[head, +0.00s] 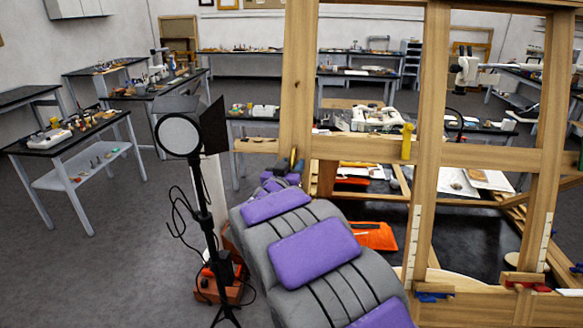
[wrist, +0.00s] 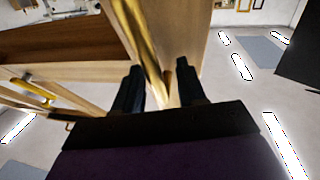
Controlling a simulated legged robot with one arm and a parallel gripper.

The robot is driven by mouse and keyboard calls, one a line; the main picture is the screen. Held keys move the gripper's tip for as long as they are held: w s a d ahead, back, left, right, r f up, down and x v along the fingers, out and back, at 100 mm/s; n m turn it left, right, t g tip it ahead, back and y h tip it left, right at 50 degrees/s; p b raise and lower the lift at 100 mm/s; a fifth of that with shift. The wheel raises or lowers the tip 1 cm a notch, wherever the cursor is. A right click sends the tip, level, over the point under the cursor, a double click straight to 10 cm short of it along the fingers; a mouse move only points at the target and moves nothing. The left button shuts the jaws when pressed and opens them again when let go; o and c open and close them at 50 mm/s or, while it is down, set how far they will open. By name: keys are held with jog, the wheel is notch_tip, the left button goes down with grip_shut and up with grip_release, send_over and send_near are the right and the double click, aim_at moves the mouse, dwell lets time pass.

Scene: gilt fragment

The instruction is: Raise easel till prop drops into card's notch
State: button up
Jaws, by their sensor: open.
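The wooden easel (head: 430,150) fills the right of the head view, with tall uprights and a crossbar. Pale strips with marks along the edge (head: 413,240) run down its lower uprights; I cannot tell whether one is the notched card. My gripper (head: 290,165) is at the left upright, near the crossbar's left end. In the wrist view my gripper (wrist: 160,78) is open, its dark fingers apart. Pale wood (wrist: 185,30) and a gold-brown strip (wrist: 147,45) show beyond and between the fingers. I cannot tell whether they touch it. I cannot pick out the prop.
A black lamp on a stand (head: 180,135) stands left of my arm, with loose cables. A yellow clamp (head: 406,142) is on the crossbar. Orange cloth (head: 375,236) lies behind my arm. Workbenches (head: 70,135) stand at left and back. The grey floor at left is open.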

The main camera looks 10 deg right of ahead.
jog(key=shift+c, duration=0.3)
grip_shut()
dwell(0.4)
